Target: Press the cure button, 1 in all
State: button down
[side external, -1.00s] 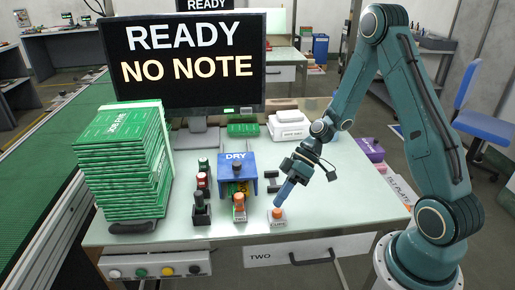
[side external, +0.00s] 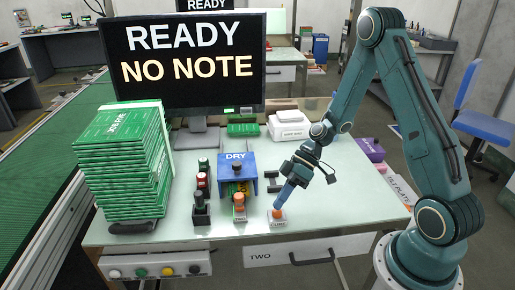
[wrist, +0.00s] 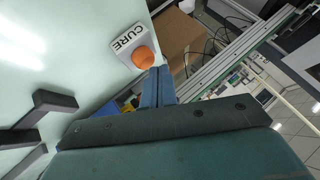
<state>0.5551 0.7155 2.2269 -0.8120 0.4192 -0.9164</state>
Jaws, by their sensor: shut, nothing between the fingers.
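The cure button is an orange cap (side external: 278,214) on a small white base labelled CURE (side external: 279,224), near the front edge of the table. In the wrist view the orange cap (wrist: 143,57) shows beside the lettered plate (wrist: 127,42). My gripper (side external: 278,206) is shut and empty, pointing down and left, with its tips at the top of the orange cap. In the wrist view my fingertips (wrist: 160,72) lie right beside the cap. I cannot tell whether they touch it or whether the cap is pushed down.
Another orange-topped unit (side external: 239,207) stands just left, with a black-topped one (side external: 200,208) beyond it. Behind are a blue DRY stand (side external: 237,160) and a tall stack of green boards (side external: 125,165). The screen (side external: 185,58) reads READY, NO NOTE.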

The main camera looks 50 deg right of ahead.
aim_at(281, 211)
jog(key=shift+f, duration=0.5)
dwell(0.7)
jog(key=shift+r, duration=0.95)
notch_tip(281, 211, up, 5)
dwell(1.0)
dwell(0.6)
